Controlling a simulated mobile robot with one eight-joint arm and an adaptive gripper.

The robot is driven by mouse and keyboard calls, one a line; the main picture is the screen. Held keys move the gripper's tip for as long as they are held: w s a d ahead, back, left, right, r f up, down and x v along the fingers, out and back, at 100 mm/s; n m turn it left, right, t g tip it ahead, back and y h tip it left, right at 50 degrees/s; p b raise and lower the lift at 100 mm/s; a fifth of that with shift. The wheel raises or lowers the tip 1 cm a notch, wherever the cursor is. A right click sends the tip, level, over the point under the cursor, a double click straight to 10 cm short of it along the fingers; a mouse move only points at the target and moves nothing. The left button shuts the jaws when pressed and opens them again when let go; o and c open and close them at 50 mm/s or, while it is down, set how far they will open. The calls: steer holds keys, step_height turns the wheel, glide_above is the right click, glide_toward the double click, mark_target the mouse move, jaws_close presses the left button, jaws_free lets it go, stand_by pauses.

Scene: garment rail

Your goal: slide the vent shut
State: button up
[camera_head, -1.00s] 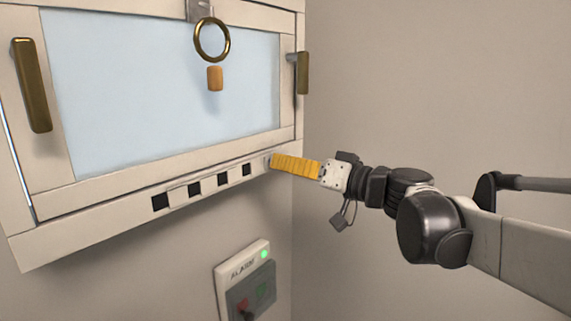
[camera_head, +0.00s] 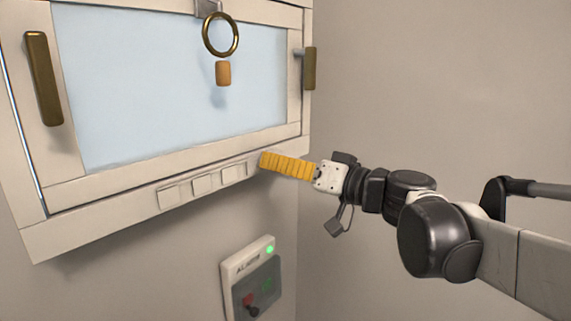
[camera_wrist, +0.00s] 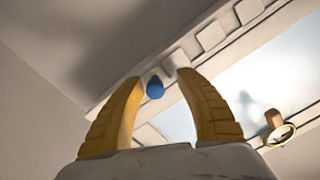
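The vent (camera_head: 201,184) is a pale strip along the bottom rail of the window frame. Its square slots show pale, with no dark openings; it also shows in the wrist view (camera_wrist: 211,36). A blue knob (camera_wrist: 155,87) shows in the wrist view between my fingertips, with a gap visible on each side. The knob is hidden behind my fingers in the head view. My gripper (camera_head: 263,161) has yellow fingers, at the right end of the vent strip. The wrist view shows my gripper (camera_wrist: 160,77) with its fingers apart.
Above is the window pane (camera_head: 170,90) with a brass ring (camera_head: 220,34) and a wooden toggle (camera_head: 223,73) below it. Brass handles flank it, left (camera_head: 43,78) and right (camera_head: 310,68). An alarm box (camera_head: 250,280) is on the wall below. The right wall is bare.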

steer(key=shift+w+d, duration=0.1)
steer(key=shift+d, duration=0.25)
steer(key=v, duration=1.1)
steer(key=shift+s, duration=0.35)
steer(key=shift+d, duration=0.1)
steer(key=s+f+m+g+h+b, duration=0.1)
steer(key=s+f+g+h+b, duration=0.2)
steer(key=f+b, duration=1)
steer(key=s+f+m+h+b, duration=0.1)
steer(key=s+f+h+b, duration=0.4)
steer(key=f, duration=1.6)
steer(key=s+d+f+m+h+b, duration=0.1)
steer(key=s+d+f+h+b, duration=0.1)
steer(key=d+f+b, duration=0.2)
steer(key=s+d+f+m+h+b, duration=0.1)
steer(key=d+f+b, duration=0.3)
steer(key=f+b, duration=0.6)
steer(key=s+d+f+m+h+b, duration=0.1)
steer(key=s+d+f+h+b, duration=0.2)
steer(key=f, duration=1.6)
steer(key=d+b, duration=0.1)
steer(key=b, duration=0.3)
steer(key=shift+s+d+h+b, duration=0.3)
steer(key=shift+d, duration=0.05)
